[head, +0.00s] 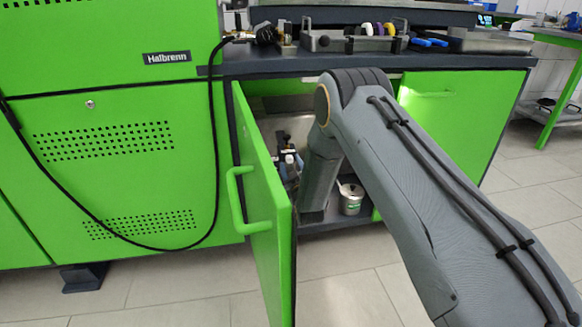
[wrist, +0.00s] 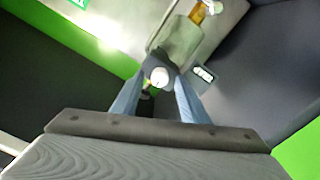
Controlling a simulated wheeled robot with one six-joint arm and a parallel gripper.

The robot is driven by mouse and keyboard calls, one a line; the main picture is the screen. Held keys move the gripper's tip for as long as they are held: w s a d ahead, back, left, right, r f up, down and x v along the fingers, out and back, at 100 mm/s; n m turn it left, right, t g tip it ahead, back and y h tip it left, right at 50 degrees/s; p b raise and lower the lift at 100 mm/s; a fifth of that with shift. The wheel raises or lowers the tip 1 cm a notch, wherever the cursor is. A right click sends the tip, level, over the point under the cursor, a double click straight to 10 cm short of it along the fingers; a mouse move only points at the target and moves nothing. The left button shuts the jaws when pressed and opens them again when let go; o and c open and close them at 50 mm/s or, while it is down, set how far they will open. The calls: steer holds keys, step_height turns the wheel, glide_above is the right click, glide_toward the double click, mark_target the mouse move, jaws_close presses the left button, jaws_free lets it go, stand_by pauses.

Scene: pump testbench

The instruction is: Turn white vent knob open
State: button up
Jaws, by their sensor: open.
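The white vent knob (wrist: 159,77) shows as a small round white cap in the wrist view, on a dark fitting below a pale, cloudy container (wrist: 178,40). My gripper (wrist: 156,92) is open, with its two bluish fingers on either side of the knob. The knob appears between the fingertips or just beyond them; I cannot tell whether they touch it. In the head view my arm reaches into the open cabinet. A small pale and dark assembly (head: 287,165) shows there beside my arm, too small to make out the knob or fingers.
The green cabinet door (head: 262,200) stands open left of my arm. A metal can (head: 351,199) stands on the cabinet floor, right of my arm. The dark worktop (head: 300,66) lies above, with a metal tray (head: 345,43) on it. Dark cabinet walls are close in the wrist view.

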steer(key=shift+w+a, duration=0.1)
steer(key=shift+w, duration=0.3)
jaws_close()
